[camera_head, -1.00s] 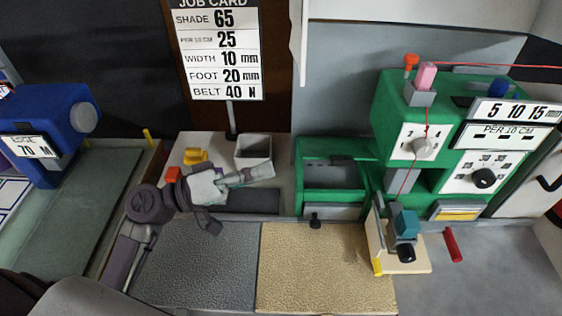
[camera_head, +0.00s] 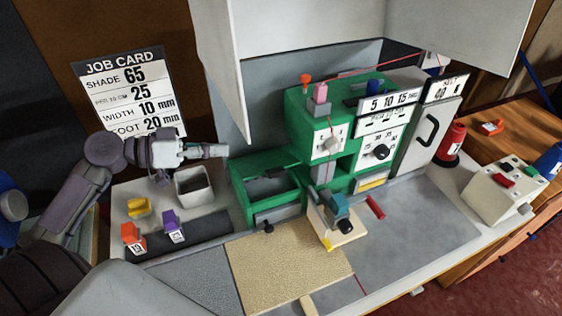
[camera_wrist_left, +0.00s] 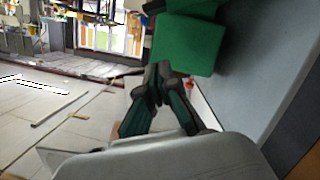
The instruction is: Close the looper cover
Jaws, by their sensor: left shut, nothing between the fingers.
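The green binding machine (camera_head: 300,110) stands at the back of the bench. Its low left part (camera_head: 240,190) has an open-topped recess. A grey front panel (camera_head: 280,213) with a small black knob (camera_head: 268,228) sits below that recess; I take it for the looper cover, and its exact angle is hard to tell. My left gripper (camera_head: 226,151) is shut and empty, raised behind and left of the recess, above the grey bin. In the left wrist view its closed fingertips (camera_wrist_left: 158,68) are close to a green block (camera_wrist_left: 187,45); contact cannot be told. My right gripper is out of view.
A grey bin (camera_head: 194,187) stands below my left gripper. A tan rug piece (camera_head: 285,265) lies in front. A red cone (camera_head: 452,140) and white control box (camera_head: 500,190) are right.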

